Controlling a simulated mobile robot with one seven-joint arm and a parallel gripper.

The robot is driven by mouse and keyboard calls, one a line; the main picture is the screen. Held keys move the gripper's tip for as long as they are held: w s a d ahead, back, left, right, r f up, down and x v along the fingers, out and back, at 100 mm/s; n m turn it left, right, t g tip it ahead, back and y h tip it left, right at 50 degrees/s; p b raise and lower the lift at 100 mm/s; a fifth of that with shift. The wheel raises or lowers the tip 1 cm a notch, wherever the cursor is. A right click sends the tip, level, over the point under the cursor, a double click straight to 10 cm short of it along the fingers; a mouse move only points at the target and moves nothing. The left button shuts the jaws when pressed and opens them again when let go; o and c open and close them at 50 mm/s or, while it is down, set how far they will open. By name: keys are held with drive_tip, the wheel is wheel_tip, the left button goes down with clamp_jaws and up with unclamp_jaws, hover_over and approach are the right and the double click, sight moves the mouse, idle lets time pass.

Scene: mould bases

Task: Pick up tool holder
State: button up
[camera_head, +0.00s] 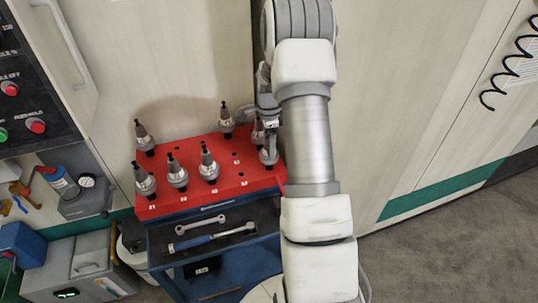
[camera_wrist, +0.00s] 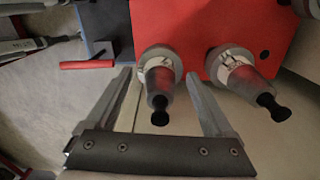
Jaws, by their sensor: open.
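Several grey tool holders with black tips stand upright on a red board (camera_head: 232,177) in the head view. My gripper (camera_wrist: 158,76) is open in the wrist view. One tool holder (camera_wrist: 159,82) shows between its two fingers, with a gap to each finger and no visible contact. A second tool holder (camera_wrist: 246,76) stands just right of the right finger. In the head view my gripper is partly hidden by my arm at the board's right end, close to a tool holder (camera_head: 268,156). Another tool holder (camera_head: 226,121) stands at the back, left of my gripper.
The red board tops a blue cart (camera_head: 217,252). A dark shelf below holds a wrench (camera_head: 200,225) and a blue-handled tool (camera_head: 195,242). A pale machine wall (camera_head: 185,60) rises close behind. A control panel is at the left; floor is open at the lower right.

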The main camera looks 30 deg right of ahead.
drive_tip(key=shift+f, duration=0.1)
drive_tip(key=shift+c, duration=0.4)
clamp_jaws()
drive_tip(key=shift+w, duration=0.1)
